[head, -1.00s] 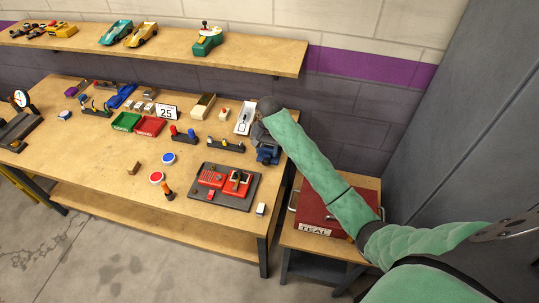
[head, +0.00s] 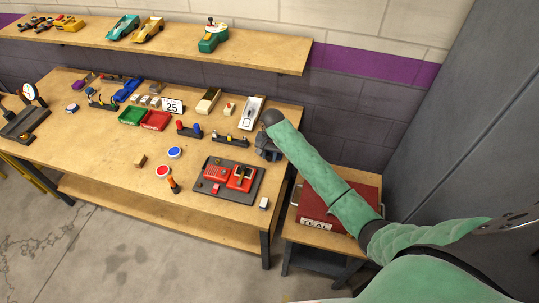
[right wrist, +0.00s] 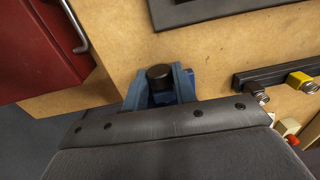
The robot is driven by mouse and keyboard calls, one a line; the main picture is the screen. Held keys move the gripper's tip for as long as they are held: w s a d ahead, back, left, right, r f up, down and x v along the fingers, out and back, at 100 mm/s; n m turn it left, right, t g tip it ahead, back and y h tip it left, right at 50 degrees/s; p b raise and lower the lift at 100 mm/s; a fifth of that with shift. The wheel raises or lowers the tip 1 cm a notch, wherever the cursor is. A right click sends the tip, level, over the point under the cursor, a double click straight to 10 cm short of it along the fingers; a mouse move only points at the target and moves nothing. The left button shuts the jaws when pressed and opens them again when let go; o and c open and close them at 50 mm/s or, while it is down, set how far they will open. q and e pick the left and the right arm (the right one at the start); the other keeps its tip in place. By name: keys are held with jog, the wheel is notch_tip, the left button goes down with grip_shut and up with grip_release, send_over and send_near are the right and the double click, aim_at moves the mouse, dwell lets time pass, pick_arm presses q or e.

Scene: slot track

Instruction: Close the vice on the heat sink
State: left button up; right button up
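The blue vice (head: 268,154) stands at the right end of the workbench, mostly covered by my right gripper (head: 264,143) in the head view. In the right wrist view, blue vice parts (right wrist: 191,82) show beyond the dark gripper body, around a black round knob (right wrist: 160,72). Slate-blue uprights stand close on both sides of the knob; I cannot tell whether they are fingers or vice parts. My right gripper is at the vice, but its grip is unclear. I cannot make out the heat sink or the vice's jaw gap. My left gripper is out of view.
A dark mat (head: 208,191) with red parts lies in front of the vice. A red toolbox (head: 345,205) stands on a lower stand to the right.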

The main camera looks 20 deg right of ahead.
jog(key=shift+c, duration=0.9)
jog(key=t+y, duration=0.1)
jog(key=y, duration=0.1)
jog(key=shift+s+d+f+t+y, duration=0.1)
jog(key=shift+s+d+t+y, duration=0.1)
jog(key=shift+t+y, duration=0.2)
jog(key=shift+d+f+t+y+b, duration=0.15)
jog(key=shift+t+y+b, duration=0.3)
jog(key=shift+t+y, duration=0.75)
jog(key=shift+d+y, duration=0.1)
jog(key=shift+y, duration=0.2)
jog(key=o, duration=1)
jog(key=shift+s, duration=0.15)
jog(key=shift+c, duration=0.2)
